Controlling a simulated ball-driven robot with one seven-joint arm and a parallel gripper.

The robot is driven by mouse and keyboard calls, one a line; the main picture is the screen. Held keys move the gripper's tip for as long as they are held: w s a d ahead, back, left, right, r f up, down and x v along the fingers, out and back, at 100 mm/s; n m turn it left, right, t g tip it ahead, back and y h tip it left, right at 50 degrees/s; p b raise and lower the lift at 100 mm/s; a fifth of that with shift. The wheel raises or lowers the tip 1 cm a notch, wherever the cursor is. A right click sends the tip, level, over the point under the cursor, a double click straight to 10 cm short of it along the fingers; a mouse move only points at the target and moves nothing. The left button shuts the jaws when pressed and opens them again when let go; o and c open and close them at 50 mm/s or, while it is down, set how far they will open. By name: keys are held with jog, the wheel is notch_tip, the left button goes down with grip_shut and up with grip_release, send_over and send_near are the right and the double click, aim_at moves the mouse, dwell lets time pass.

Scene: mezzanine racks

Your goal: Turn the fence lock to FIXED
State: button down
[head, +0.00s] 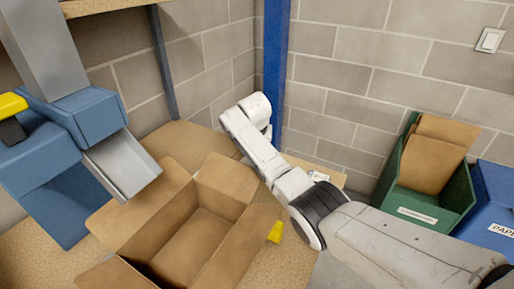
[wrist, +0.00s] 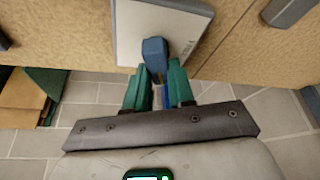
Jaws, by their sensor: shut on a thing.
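My gripper (wrist: 157,75) shows in the wrist view, its two green fingers closed on a blue lever (wrist: 155,48), which I take to be the fence lock. The lever's wide end stands beyond the fingertips, over the lower edge of a pale plate (wrist: 130,25) on a tan board. In the head view my arm reaches over the board behind the open carton, and my fingers and the lever are hidden.
An open cardboard carton (head: 190,245) stands in front of my arm, with a small yellow piece (head: 275,232) beside it. A blue machine with a metal chute (head: 122,165) is at left. A green bin (head: 405,205) and a blue bin (head: 495,215) stand at right by the block wall.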

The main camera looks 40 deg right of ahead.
jog(key=m+g+b, duration=0.1)
jog(key=m+b, duration=0.1)
jog(key=m, duration=0.1)
jog(key=shift+m+h, duration=0.3)
jog(key=shift+h, duration=0.1)
jog(key=shift+m+g+b, duration=0.3)
jog(key=shift+m+b, duration=0.2)
jog(key=shift+r, duration=0.1)
jog(key=c, duration=1)
grip_release()
jog(key=shift+o, duration=0.2)
jog(key=v, duration=1)
jog(key=shift+r+b, duration=0.3)
jog(key=shift+r, duration=0.05)
jog(key=shift+a, duration=0.1)
